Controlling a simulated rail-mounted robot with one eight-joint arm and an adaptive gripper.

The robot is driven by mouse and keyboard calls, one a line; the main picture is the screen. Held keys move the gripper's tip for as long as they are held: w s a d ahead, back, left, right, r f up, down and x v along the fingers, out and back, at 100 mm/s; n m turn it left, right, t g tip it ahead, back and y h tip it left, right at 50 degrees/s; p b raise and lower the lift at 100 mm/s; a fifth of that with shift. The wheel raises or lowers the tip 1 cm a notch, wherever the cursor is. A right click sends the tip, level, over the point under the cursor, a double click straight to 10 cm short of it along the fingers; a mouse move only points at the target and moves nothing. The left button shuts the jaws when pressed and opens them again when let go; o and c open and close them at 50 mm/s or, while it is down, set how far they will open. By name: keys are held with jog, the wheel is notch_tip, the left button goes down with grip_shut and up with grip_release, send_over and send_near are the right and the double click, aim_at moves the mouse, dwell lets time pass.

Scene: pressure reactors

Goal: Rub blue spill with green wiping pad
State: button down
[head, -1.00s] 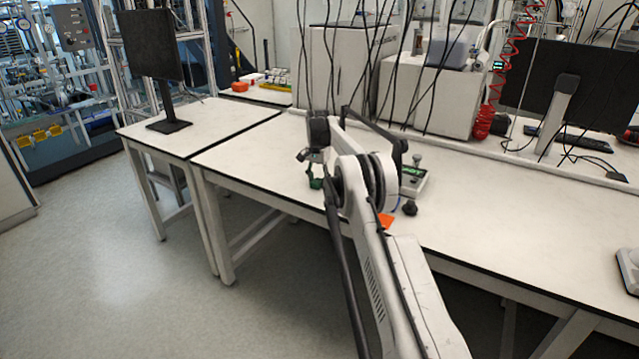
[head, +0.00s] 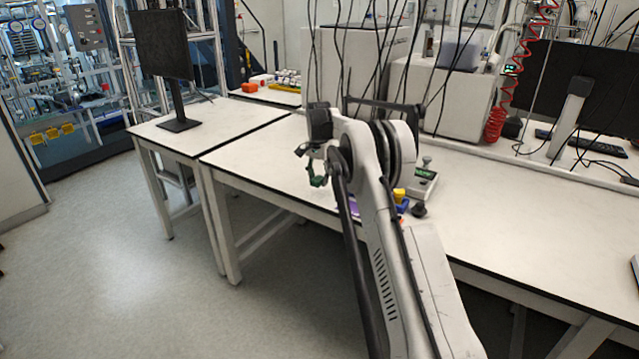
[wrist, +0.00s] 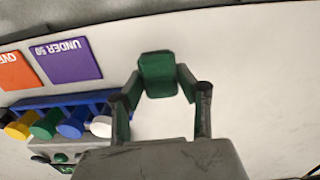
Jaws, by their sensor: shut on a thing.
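My gripper (wrist: 160,100) is shut on the green wiping pad (wrist: 157,75). In the wrist view the pad sits between the fingertips, over the bare white table top. In the head view my gripper (head: 318,178) is over the white table near its front edge, and the pad's green (head: 317,181) shows small there. Whether the pad touches the table is not clear. I see no blue spill in either view; my arm hides part of the table in the head view.
In the wrist view, a purple "UNDER 50" card (wrist: 68,60), an orange card (wrist: 15,71) and a blue rack (wrist: 70,101) with several coloured round pieces lie left of my gripper. A monitor (head: 163,45) stands on the left table. White table is clear right of the pad.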

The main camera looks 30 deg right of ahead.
jog(key=shift+r+p, duration=0.75)
jog(key=shift+r, duration=1.3)
